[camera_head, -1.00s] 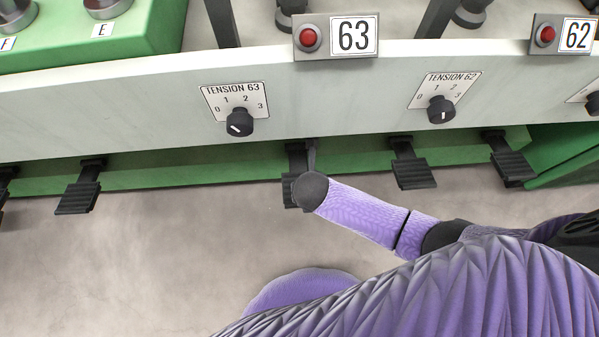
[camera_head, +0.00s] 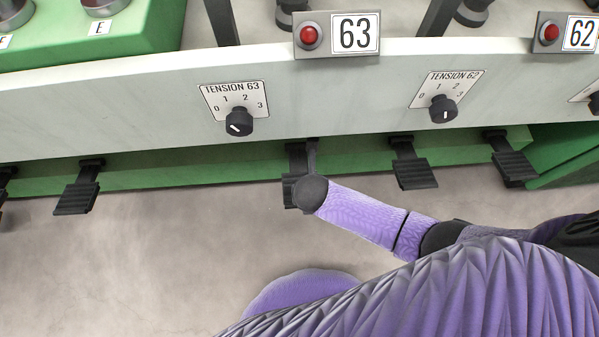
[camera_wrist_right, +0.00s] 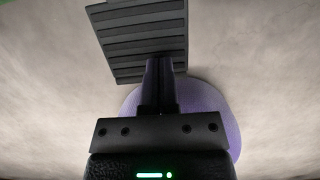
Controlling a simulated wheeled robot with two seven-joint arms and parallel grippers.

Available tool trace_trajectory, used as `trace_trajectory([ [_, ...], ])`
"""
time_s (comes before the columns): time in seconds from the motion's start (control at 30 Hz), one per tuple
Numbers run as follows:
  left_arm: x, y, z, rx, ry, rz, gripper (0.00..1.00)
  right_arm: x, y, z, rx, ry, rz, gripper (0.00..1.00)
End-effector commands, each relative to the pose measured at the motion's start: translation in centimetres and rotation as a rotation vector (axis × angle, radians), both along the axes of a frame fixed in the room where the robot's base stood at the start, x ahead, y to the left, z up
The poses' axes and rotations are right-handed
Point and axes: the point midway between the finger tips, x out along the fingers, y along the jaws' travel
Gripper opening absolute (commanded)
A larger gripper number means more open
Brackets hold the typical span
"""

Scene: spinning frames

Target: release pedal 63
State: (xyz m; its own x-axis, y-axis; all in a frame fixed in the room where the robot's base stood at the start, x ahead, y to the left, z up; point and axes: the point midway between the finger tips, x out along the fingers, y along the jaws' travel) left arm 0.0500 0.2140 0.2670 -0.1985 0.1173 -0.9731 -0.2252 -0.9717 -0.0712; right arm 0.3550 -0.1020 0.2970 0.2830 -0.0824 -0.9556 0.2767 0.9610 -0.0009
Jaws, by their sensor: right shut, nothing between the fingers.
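The pedal under the 63 sign (camera_head: 354,33) is a black ribbed plate (camera_head: 291,190) on a short arm, sticking out from the green rail. My right gripper (camera_head: 312,152) is at its right side, its fingers shut and pointing towards the rail; my wrist hides part of the plate. In the right wrist view the ribbed pedal (camera_wrist_right: 140,40) fills the top middle, and the shut fingers (camera_wrist_right: 158,65) overlap its near edge. I cannot tell whether they touch it. Nothing is between the fingers. My left gripper is not in view.
Other black pedals stand to the left (camera_head: 77,198) and right (camera_head: 415,174) along the green rail (camera_head: 200,170). Above is a pale beam with the tension 63 knob (camera_head: 239,122) and tension 62 knob (camera_head: 443,109). A red button (camera_head: 309,35) sits beside the 63 sign. Open floor lies in front.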

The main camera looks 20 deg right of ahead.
Motion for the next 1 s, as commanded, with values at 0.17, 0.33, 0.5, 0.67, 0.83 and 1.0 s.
trace_trajectory([
  [0.17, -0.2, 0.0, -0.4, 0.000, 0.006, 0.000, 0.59, 0.0, 0.0, -0.8, 0.000, 0.000, 0.000, 0.00],
  [0.33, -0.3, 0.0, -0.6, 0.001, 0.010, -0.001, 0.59, 0.0, 0.0, -1.5, 0.000, 0.000, 0.000, 0.00],
  [0.5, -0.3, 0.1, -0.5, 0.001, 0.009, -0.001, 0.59, 0.0, 0.0, -1.8, 0.000, 0.000, 0.000, 0.00],
  [0.67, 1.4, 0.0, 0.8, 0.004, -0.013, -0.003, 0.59, 0.0, 0.0, -1.8, 0.000, 0.000, 0.000, 0.00],
  [0.83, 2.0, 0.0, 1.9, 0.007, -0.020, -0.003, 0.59, -0.3, 0.1, -1.4, 0.000, -0.002, 0.001, 0.00],
  [1.0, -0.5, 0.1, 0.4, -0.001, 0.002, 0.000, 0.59, -1.4, 0.4, -0.8, 0.000, -0.002, 0.000, 0.00],
])
